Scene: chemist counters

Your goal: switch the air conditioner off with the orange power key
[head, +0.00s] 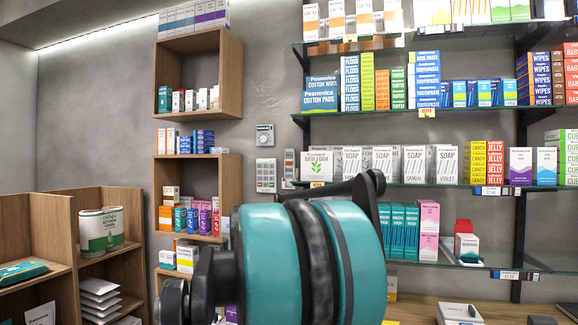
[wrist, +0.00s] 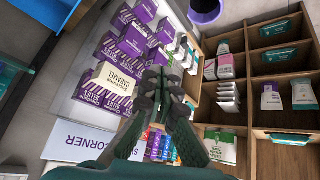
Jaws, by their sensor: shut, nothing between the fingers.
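On the grey wall in the head view are a small round-dial control (head: 264,135), a light keypad panel (head: 266,175) below it, and a slim handset-like device (head: 290,167) to its right. An orange power key cannot be made out on any of them at this size. No air conditioner unit is recognisable in either view. My gripper (wrist: 158,85) shows in the wrist view with its fingers closed together and empty, above shelves and boxes. In the head view my teal and black arm fills the lower middle, and the fingertips are not distinguishable there.
Wooden wall boxes (head: 197,187) with small packs are left of the panels. Glass shelves (head: 440,185) full of boxes are to the right, their lower left part hidden by my arm. In the wrist view, purple boxes (wrist: 135,42) and a wooden compartment unit (wrist: 262,73) lie below.

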